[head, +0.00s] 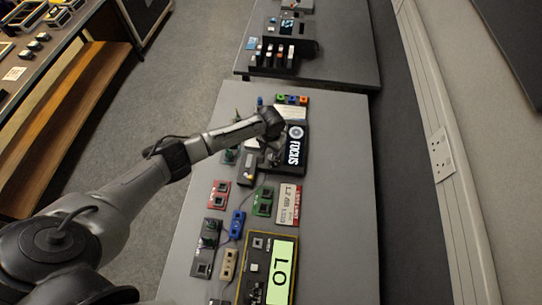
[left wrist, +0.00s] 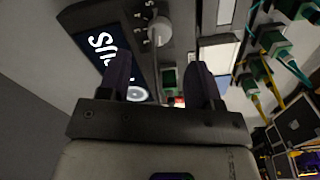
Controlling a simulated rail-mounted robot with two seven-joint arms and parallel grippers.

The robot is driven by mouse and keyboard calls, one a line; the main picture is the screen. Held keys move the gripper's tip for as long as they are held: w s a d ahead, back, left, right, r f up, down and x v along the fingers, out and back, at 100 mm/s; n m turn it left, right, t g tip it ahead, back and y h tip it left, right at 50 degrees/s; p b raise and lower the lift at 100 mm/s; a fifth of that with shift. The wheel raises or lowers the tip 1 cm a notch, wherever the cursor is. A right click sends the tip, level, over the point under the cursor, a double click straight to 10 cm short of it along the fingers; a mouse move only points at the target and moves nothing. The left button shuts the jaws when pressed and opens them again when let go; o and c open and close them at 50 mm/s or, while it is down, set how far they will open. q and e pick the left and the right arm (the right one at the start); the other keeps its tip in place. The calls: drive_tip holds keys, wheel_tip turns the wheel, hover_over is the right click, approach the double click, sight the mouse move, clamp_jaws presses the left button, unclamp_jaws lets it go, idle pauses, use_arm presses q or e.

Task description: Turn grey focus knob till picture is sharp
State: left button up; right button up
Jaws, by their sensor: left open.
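The grey focus knob (left wrist: 160,30) shows in the left wrist view, on a dark panel with small white marks around it. My left gripper (left wrist: 160,62) is open, and the knob appears between and beyond its fingertips, apart from them. In the head view my left gripper (head: 268,148) is at the left side of the black focus unit (head: 296,166) and hides the knob. The screen (left wrist: 98,48) is partly behind a finger in the wrist view.
The grey bench (head: 335,200) carries several small modules, including a red one (head: 219,194), a green one (head: 263,201) and a yellow-framed LO display (head: 281,272). Cables run between them. The bench's right strip is clear. A second bench (head: 345,50) stands beyond.

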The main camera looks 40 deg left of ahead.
sight(271, 157)
use_arm(q)
wheel_tip(271, 157, down, 7)
drive_tip(key=shift+r+b, duration=0.15)
drive_tip(key=shift+b, duration=0.35)
drive_tip(key=c, duration=0.9)
